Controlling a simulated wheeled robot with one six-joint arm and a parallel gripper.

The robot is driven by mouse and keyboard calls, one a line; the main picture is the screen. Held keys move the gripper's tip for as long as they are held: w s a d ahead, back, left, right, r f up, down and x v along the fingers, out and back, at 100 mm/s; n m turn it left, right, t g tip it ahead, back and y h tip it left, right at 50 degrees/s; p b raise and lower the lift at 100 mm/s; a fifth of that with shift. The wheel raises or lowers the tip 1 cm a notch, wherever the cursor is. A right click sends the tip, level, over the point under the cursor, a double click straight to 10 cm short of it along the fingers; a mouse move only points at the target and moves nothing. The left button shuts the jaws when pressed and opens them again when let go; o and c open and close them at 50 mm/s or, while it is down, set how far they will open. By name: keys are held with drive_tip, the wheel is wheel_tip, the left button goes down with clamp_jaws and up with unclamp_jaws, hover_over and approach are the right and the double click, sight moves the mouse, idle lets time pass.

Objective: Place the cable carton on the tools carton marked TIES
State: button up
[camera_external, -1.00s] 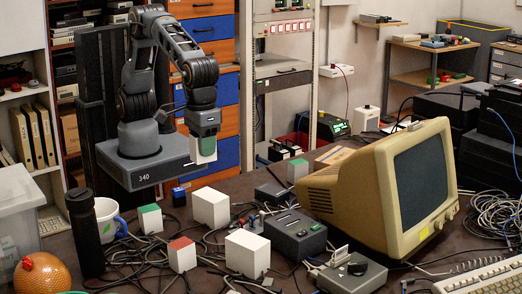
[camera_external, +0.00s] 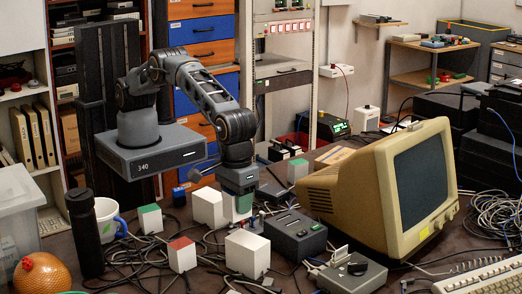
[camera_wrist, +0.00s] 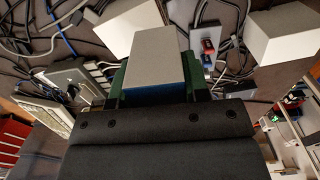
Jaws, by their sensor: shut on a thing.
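My gripper (camera_external: 238,192) is low over the cluttered table in the external view, shut on a small white carton (camera_external: 236,215). In the wrist view the held carton (camera_wrist: 158,56) shows a pale grey face and a blue strip between the green fingers. Two larger white cartons stand near it in the external view: one (camera_external: 208,208) just left of my gripper and one (camera_external: 247,254) in front of it. Their printed marks cannot be read, so I cannot tell which is marked TIES. Whether the held carton touches anything below is hidden.
Small cartons with a green top (camera_external: 150,219) and a red top (camera_external: 181,255) stand to the left among loose black cables. A grey device (camera_external: 295,232) and a beige monitor (camera_external: 330,190) stand to the right. A mug (camera_external: 108,220) and black bottle (camera_external: 84,232) are at left.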

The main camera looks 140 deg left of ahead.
sight(239, 218)
drive_tip(key=shift+w+f, duration=0.35)
drive_tip(key=shift+f, duration=1.6)
drive_tip(key=shift+f, duration=0.2)
drive_tip(key=o, duration=1)
drive_tip(key=shift+r, duration=0.1)
